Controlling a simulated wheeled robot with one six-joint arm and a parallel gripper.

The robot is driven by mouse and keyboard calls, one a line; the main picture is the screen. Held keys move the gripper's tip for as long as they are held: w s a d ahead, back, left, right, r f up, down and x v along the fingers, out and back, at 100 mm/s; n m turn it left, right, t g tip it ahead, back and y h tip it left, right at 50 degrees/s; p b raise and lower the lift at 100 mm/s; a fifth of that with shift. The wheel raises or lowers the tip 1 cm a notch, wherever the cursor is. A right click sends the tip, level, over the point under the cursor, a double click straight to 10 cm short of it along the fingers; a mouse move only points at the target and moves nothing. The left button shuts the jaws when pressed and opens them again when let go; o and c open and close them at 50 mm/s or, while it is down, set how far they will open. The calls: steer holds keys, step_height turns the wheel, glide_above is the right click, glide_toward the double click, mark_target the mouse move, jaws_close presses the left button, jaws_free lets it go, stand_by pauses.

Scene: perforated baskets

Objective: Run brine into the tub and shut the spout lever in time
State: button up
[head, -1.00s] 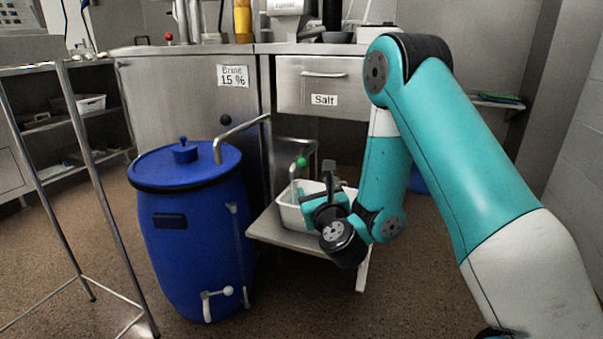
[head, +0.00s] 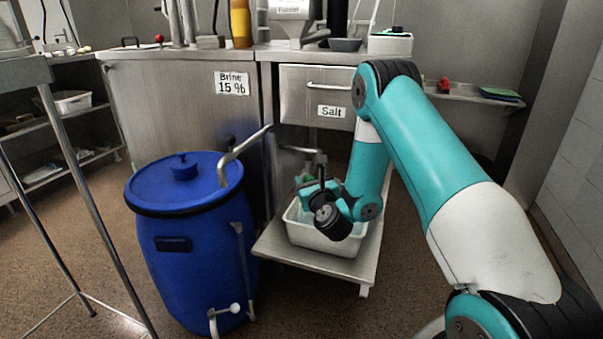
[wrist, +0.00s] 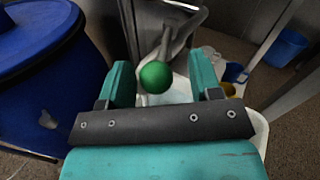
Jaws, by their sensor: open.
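My gripper (wrist: 161,78) is open, with its two teal fingers on either side of a round green knob (wrist: 156,77). The knob sits on the end of a grey metal lever (wrist: 167,45). I cannot tell whether either finger touches it. The tub stands on a low metal shelf (head: 283,247). Part of its pale bluish inside shows; I cannot tell the liquid level or whether brine is flowing. The spout outlet is hidden.
A blue barrel (head: 200,262) with a lid stands close on the left. A bent metal pipe (head: 245,146) juts out above it. The counter bears "Brine 15 %" (head: 232,83) and "Salt" (head: 331,111) labels. A metal frame (head: 75,170) stands far left. Open floor lies front right of the shelf.

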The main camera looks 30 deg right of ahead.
steer(key=shift+w, duration=0.2)
steer(key=shift+a, duration=0.1)
steer(key=shift+c, duration=0.7)
steer(key=shift+a, duration=0.1)
jaws_close()
